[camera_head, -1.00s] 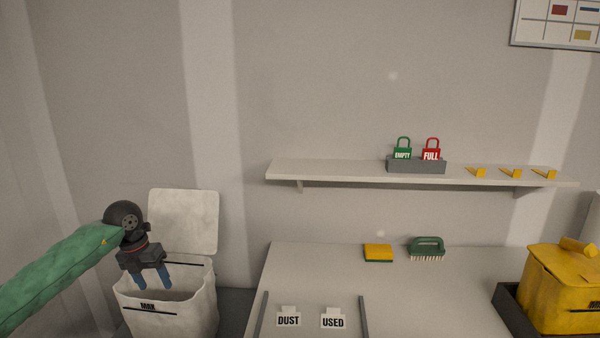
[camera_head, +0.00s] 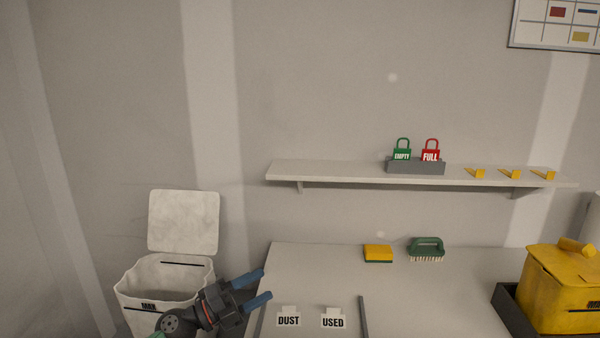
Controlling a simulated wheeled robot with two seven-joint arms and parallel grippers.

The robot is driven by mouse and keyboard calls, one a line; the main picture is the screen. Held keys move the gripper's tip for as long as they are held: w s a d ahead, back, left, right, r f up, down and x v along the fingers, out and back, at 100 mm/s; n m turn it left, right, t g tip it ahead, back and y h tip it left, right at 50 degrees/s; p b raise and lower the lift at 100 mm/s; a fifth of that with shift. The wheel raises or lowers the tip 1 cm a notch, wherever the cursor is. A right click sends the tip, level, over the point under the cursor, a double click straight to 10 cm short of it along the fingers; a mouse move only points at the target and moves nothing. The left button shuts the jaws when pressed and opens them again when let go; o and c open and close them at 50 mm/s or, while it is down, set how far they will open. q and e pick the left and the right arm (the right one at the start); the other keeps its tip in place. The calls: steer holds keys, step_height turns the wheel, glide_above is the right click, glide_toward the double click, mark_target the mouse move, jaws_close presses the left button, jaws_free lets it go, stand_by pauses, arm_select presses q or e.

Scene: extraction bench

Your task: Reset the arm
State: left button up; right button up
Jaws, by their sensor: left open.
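My left gripper (camera_head: 258,290) is at the lower left, with its two blue fingers apart and nothing between them. It points right, over the left edge of the bench (camera_head: 310,265), beside the white bin (camera_head: 190,272). Most of my left arm is below the frame's lower edge. My right gripper is not in view.
The bin's lid (camera_head: 183,222) stands open. DUST (camera_head: 288,318) and USED (camera_head: 333,320) labels, a sponge (camera_head: 378,253), a brush (camera_head: 427,250) and a yellow container (camera_head: 565,290) are on the bench. A shelf (camera_head: 330,173) holds EMPTY (camera_head: 402,153) and FULL (camera_head: 431,153) padlock tags.

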arm_select(q)
steer(key=s+a+f+n+t+y, duration=0.3)
steer(key=s+a+f+n+y, duration=0.25)
steer(key=f+n+y, duration=0.55)
steer(key=s+a+f+n+t+y, duration=0.4)
steer(key=a+n+y, duration=0.4)
steer(key=n, duration=0.7)
steer(key=s+d+f+n+g, duration=0.1)
steer(key=s+f+n+g, duration=0.1)
steer(key=s+f+g, duration=0.8)
steer(key=s+d+f+n+g, duration=0.1)
steer(key=s+f+g, duration=0.3)
steer(key=s, duration=1)
steer(key=d+f, duration=0.2)
steer(key=f, duration=0.7)
steer(key=s+d+f+g+h, duration=0.1)
steer(key=d+f, duration=0.2)
steer(key=f, duration=0.5)
steer(key=shift+s+d+f, duration=0.15)
steer(key=shift+d+f, duration=0.2)
steer(key=shift+f, duration=0.05)
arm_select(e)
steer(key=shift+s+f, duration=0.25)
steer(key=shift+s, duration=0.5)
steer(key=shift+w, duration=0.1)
